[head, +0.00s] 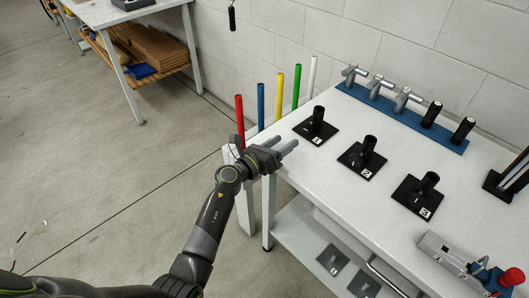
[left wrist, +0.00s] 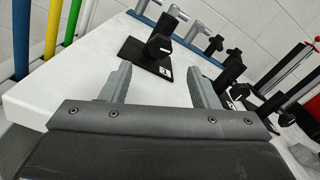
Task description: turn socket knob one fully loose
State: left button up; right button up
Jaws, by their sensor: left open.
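Socket one (head: 317,121) is a black upright tube on a square black base with a "1" label, near the table's back-left corner. In the left wrist view its knob (left wrist: 160,46) is a dark lump on the side of the tube facing me. Sockets two (head: 363,153) and three (head: 424,190) stand in a row to its right. My left gripper (head: 282,144) is open and empty at the table's left edge. Its fingers point at socket one, which stands ahead between them, apart from them. My right gripper is out of view.
Coloured rods, such as the red rod (head: 239,118), stand along the table's (head: 330,182) left edge behind my gripper. A blue rack (head: 405,117) with grey and black handles lies at the back. A grey box with a red button (head: 513,277) is front right.

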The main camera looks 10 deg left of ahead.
pick_arm(q)
jog(key=v, duration=0.6)
jog(key=shift+s+a, duration=0.25)
jog(key=shift+s, duration=0.05)
